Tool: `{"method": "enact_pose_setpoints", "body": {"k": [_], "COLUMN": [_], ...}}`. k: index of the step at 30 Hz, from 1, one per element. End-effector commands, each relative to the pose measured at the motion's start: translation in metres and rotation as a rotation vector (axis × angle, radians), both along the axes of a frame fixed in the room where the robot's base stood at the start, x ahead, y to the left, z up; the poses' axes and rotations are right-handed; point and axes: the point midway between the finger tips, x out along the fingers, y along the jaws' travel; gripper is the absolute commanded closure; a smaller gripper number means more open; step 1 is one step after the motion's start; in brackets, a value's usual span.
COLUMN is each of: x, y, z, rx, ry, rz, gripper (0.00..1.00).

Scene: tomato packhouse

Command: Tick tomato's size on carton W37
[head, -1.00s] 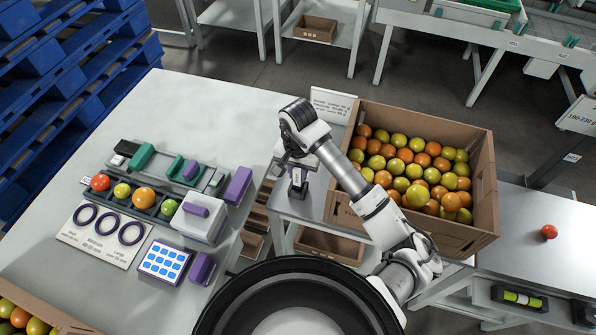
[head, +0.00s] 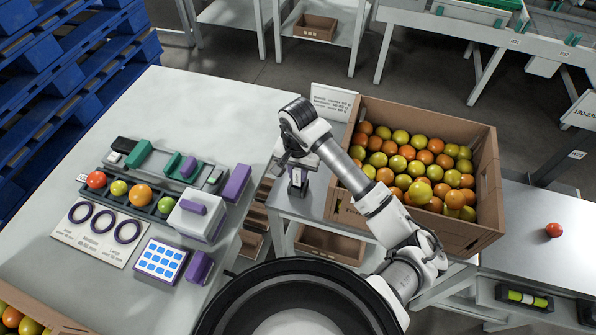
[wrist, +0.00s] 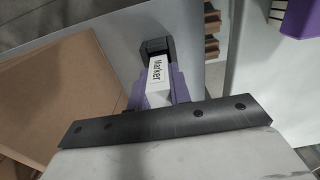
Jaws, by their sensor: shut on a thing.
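My gripper (head: 296,160) points down over the grey side table between the bench and a carton. It is shut on a white marker (wrist: 157,75), lettered "Marker", between its purple fingers in the wrist view. A dark block (wrist: 155,47) is at the marker's far end; I cannot tell whether it is a cap or a holder. The large open carton (head: 440,232), full of red, orange and green tomatoes, stands right of my gripper; I cannot read W37 on it. A white printed card (head: 332,101) stands behind it. A single red tomato (head: 554,230) lies on the right-hand steel table.
The left bench (head: 215,105) holds a rack (head: 152,208) of several tomatoes, a card with three purple rings (head: 103,220), a white device with a purple handle (head: 200,217) and a blue-key pad (head: 161,261). Its back part is clear. Blue pallets (head: 75,75) stand far left.

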Motion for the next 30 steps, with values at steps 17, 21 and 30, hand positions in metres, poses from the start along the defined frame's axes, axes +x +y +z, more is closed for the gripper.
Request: {"method": "enact_pose_setpoints", "body": {"k": [17,21,30], "x": [0.0,0.0,0.0], "y": [0.0,0.0,0.0], "z": [-0.009,-0.011,-0.013], "rx": [-0.001,0.0,0.001], "ry": [-0.001,-0.001,0.0], "rz": [0.0,0.0,0.0], "gripper": [1.0,1.0,0.74]}}
